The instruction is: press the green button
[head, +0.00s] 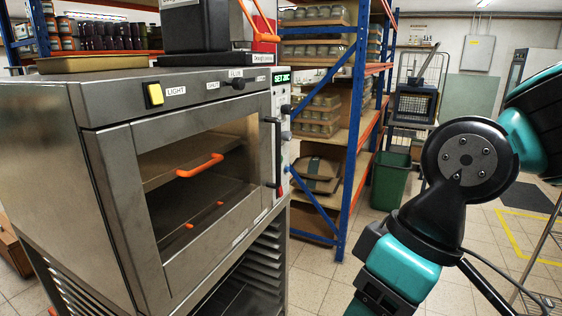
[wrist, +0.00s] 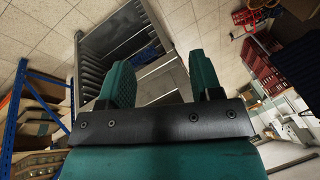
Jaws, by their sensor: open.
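I cannot make out a green button in either view. A steel oven (head: 105,112) stands at the left of the head view. Its front has a square yellow button (head: 154,95) beside the word LIGHT and a dark knob (head: 239,83) further right. A narrow control panel (head: 281,95) at the oven's right edge has a lit green-text display (head: 282,77) and knobs, seen at a steep angle. My gripper (wrist: 160,78) is open and empty in the wrist view, pointing toward a rack of trays and the floor. It is outside the head view.
The oven door is shut, with a dark vertical handle (head: 273,150). Blue-and-orange shelving (head: 352,130) stands behind on the right, with a green bin (head: 390,180) beside it. A tray rack (head: 240,270) is under the oven. Tiled floor (head: 320,285) is clear between oven and my arm.

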